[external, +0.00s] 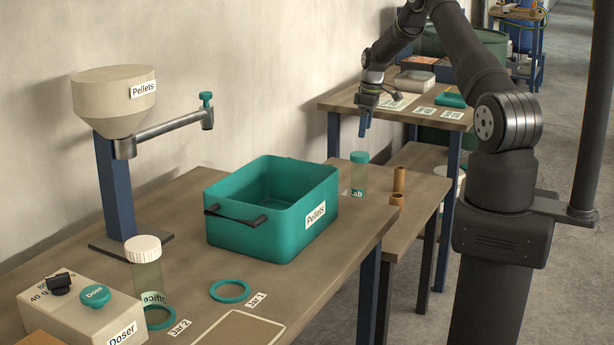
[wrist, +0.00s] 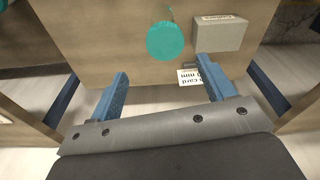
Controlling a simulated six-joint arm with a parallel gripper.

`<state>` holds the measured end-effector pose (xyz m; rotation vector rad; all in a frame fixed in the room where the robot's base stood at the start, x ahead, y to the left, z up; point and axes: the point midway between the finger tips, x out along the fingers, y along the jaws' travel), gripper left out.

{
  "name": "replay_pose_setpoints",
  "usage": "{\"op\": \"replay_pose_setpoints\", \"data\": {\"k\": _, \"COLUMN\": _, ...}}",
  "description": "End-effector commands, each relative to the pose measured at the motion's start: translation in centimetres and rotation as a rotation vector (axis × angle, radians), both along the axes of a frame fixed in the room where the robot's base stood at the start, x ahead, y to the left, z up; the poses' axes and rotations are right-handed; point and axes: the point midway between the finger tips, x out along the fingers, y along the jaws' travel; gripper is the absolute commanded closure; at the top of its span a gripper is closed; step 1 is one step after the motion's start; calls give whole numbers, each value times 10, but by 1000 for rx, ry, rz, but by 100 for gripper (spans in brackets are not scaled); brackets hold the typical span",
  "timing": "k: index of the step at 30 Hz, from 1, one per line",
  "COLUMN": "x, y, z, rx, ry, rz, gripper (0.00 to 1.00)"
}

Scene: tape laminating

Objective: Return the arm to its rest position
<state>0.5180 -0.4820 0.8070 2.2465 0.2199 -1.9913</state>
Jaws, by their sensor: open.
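My gripper (external: 363,126) hangs from my raised arm at the back of the external view, with its blue fingers pointing down. It is above a clear jar with a teal lid (external: 359,157), which stands on a lower wooden bench, and a gap shows between the fingertips and the lid. In the wrist view my gripper (wrist: 163,68) has its two blue fingers spread apart with nothing between them. A round teal top (wrist: 165,40) lies beyond the fingertips there; I cannot tell for certain that it is the same jar's lid.
Two brown cylinders (external: 398,180) stand right of the jar. A teal pellet bin (external: 272,215), a pellet hopper (external: 113,100) and a white-lidded jar (external: 146,270) stand on the front table. The wrist view shows a grey box (wrist: 220,36) and a white card (wrist: 189,78).

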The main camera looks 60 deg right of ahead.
Motion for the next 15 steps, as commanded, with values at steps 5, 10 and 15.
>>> {"op": "replay_pose_setpoints", "data": {"k": 5, "x": -1, "y": 0, "z": 2, "rx": 1, "ry": 0, "rz": 0, "gripper": 25}}
{"op": "replay_pose_setpoints", "data": {"k": 10, "x": 0, "y": 0, "z": 2, "rx": 0, "ry": 0, "rz": 0, "gripper": 25}}
{"op": "replay_pose_setpoints", "data": {"k": 15, "x": 1, "y": 0, "z": -7, "rx": 1, "ry": 1, "rz": 0, "gripper": 25}}
